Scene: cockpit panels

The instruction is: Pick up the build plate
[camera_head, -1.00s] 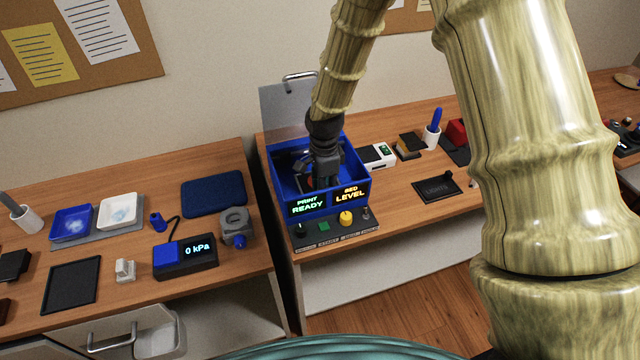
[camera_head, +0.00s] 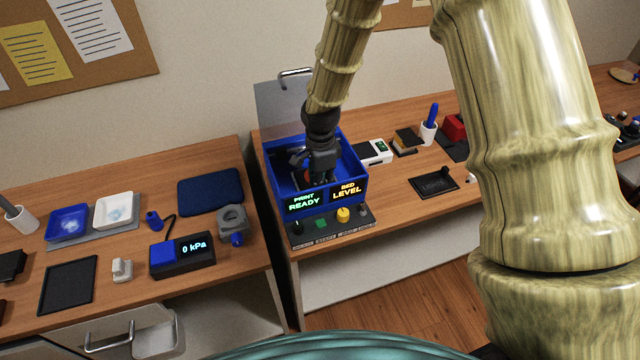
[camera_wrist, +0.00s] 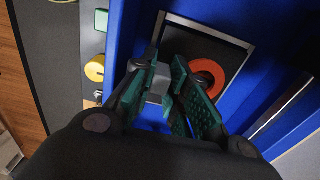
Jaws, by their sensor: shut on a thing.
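The build plate (camera_wrist: 185,35) appears to be the dark square plate with a pale metal edge inside the blue printer box (camera_head: 285,205). An orange ring (camera_wrist: 217,68) lies on the dark plate, partly behind a finger. My gripper (camera_head: 318,184) reaches down into the box from above. In the wrist view its green-padded fingers (camera_wrist: 168,100) are close around a small grey tab (camera_wrist: 158,83) at the plate's near edge. My gripper is shut on this tab, which looks joined to the plate. The fingers hide part of the plate, and I cannot tell whether it is lifted.
The box walls stand close around my gripper, with a raised grey lid (camera_head: 275,105) behind. A yellow knob (camera_head: 343,214) and other controls are in front. A white device (camera_head: 374,152) stands to the right. A gap separates this desk from the left desk (camera_head: 130,215).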

